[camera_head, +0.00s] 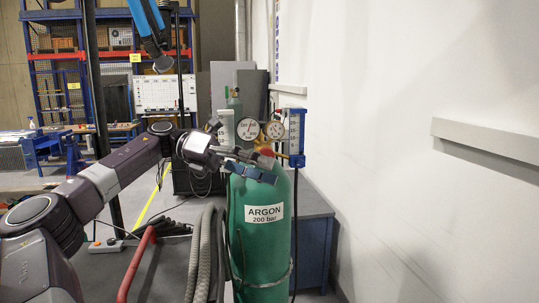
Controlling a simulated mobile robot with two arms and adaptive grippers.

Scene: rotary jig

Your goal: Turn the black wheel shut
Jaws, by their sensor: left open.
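The green argon cylinder (262,245) stands upright in the middle of the camera_head view, with a white label reading ARGON 200 bar. My left gripper (262,164) is open at the top of the cylinder, coming in from the left. The black wheel cannot be made out clearly; the gripper covers much of the valve area. A small red part (267,152) shows beside the fingers. Whether the fingers touch the wheel, I cannot tell. Brass fittings and two round gauges (248,129) sit just behind the gripper. My right gripper is not in view.
A blue flowmeter (295,131) stands right of the gauges. Grey hoses (204,255) and a red tube (135,264) are left of the cylinder. A white wall (420,210) with a ledge (490,141) bounds the right side. Blue shelving (60,60) stands at the back left.

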